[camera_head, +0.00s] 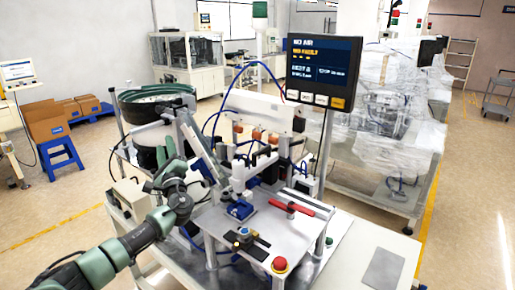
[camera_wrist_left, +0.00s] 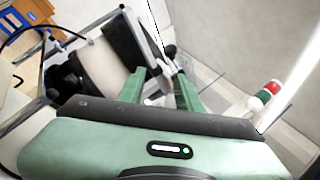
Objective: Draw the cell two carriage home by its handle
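The cell's machine stands on a white table in the head view. A metal plate (camera_head: 262,238) at its front carries a red bar (camera_head: 291,204) with a dark knob, and a blue block (camera_head: 240,210) sits behind it on the left. I cannot tell which part is the carriage or its handle. My left gripper (camera_head: 164,160) is left of the machine, beside a slanted grey rail (camera_head: 205,150). In the left wrist view its two green fingers (camera_wrist_left: 160,88) are apart with nothing clearly held between them. A dark round knob (camera_wrist_left: 170,51) shows beyond the fingertips. My right gripper is out of view.
A green-rimmed bowl feeder (camera_head: 157,102) stands behind my left gripper. A screen (camera_head: 322,72) reading "NO AIR" rises behind the machine. A red button (camera_head: 279,264) is at the plate's front corner. A plastic-wrapped machine (camera_head: 400,130) stands to the right.

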